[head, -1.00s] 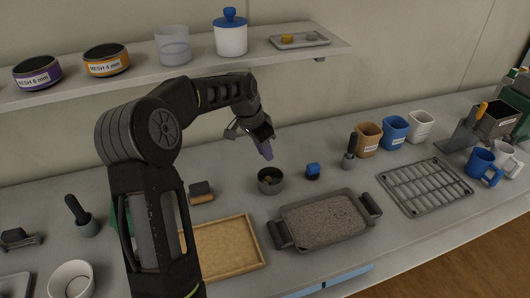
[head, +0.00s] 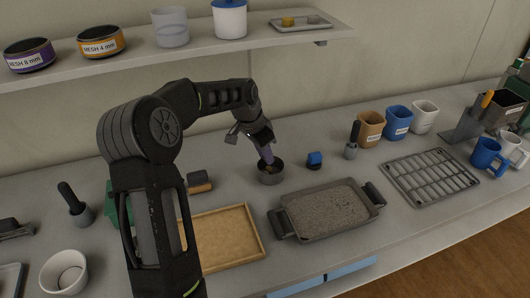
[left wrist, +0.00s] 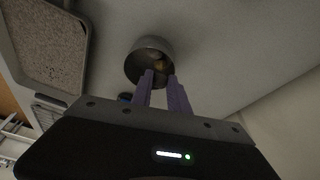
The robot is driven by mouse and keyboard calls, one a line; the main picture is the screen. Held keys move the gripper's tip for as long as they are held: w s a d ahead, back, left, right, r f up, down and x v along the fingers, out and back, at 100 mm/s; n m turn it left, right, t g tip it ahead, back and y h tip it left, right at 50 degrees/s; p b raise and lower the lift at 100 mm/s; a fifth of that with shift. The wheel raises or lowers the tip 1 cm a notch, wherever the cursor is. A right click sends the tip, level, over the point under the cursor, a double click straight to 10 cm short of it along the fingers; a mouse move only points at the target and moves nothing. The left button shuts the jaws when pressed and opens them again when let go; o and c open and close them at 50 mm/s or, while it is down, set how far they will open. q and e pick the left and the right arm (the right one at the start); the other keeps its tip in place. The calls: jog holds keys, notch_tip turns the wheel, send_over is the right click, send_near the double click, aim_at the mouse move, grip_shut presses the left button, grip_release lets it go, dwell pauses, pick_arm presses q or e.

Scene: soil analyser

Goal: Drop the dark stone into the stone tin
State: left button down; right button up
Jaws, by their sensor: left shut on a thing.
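The stone tin (head: 271,176) is a small round dark-grey tin standing open on the worktop, with something brownish inside. It also shows in the left wrist view (left wrist: 140,72), just beyond my fingertips. My left gripper (head: 267,155) points down with its purple fingers at the tin's mouth. In the left wrist view the two fingers (left wrist: 161,80) reach over the tin's near rim. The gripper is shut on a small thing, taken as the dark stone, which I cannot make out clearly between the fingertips. My right gripper is not in view.
A blue-topped item (head: 314,160) stands right of the tin. A grey tray of soil (head: 370,207) lies in front, with a wooden tray (head: 262,243) to its left. Cups (head: 398,122) and a wire rack (head: 463,185) stand right.

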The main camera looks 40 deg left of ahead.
aim_at(259, 166)
pick_arm(q)
jog(key=c, duration=1.2)
grip_release()
jog(key=shift+r, duration=0.15)
jog(key=b+v, duration=0.1)
jog(key=v, duration=0.6)
jog(key=shift+s+r, duration=0.2)
jog(key=shift+r, duration=0.05)
jog(key=shift+r, duration=0.1)
